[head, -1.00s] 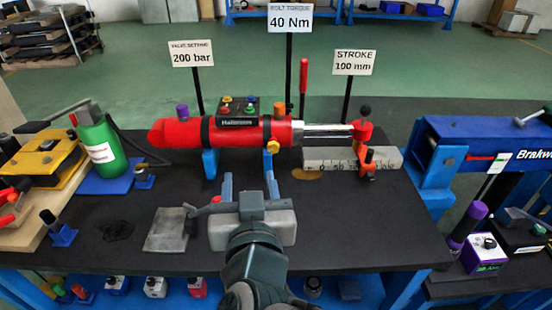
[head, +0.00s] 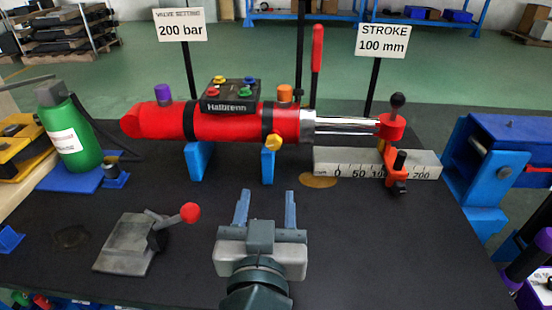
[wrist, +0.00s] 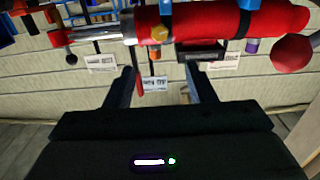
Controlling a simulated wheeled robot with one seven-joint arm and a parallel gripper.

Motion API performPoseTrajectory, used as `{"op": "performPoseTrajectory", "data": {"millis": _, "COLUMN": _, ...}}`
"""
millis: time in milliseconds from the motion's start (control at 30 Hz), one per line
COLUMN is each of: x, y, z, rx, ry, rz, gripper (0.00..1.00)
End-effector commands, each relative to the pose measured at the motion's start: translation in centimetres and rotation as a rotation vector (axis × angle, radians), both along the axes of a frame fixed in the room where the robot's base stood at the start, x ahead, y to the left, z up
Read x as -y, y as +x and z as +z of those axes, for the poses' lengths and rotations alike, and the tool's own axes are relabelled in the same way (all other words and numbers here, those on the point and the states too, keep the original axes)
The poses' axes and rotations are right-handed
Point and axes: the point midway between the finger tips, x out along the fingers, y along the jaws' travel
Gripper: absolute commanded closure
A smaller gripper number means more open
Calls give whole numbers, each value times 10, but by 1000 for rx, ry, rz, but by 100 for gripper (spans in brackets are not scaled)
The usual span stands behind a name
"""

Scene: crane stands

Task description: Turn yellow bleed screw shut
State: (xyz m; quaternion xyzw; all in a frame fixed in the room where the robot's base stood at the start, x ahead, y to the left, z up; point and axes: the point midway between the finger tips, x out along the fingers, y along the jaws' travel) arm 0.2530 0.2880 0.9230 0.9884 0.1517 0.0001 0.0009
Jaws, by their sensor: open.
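The yellow bleed screw (head: 274,143) is a small knob low on the front of the red cylinder (head: 225,123), near its rod end. It also shows in the wrist view (wrist: 159,34), where the scene looks upside down. My gripper (head: 265,204) is open and empty, in front of the cylinder over the dark bench. Its two fingers point toward the cylinder, apart from the screw and roughly in line with it. In the wrist view the screw appears beyond the fingertips (wrist: 160,80), between them.
Blue supports (head: 199,160) hold the cylinder. A grey block with a red-balled lever (head: 190,213) is left of my gripper. A stroke scale (head: 425,162) with an orange clamp is at right, a green bottle (head: 67,137) at left. The bench in front is mostly clear.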

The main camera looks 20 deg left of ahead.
Motion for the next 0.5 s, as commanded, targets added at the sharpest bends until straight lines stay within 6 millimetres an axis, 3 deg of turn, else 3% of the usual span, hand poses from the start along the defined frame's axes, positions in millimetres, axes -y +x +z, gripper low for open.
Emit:
{"op": "performPoseTrajectory", "data": {"millis": 167, "x": -2, "y": 6, "z": -2, "rx": -3, "ry": -1, "rz": -2, "gripper": 50}}
{"op": "performPoseTrajectory", "data": {"millis": 500, "x": -13, "y": 40, "z": 0, "rx": -5, "ry": -4, "rz": -2, "gripper": 50}}
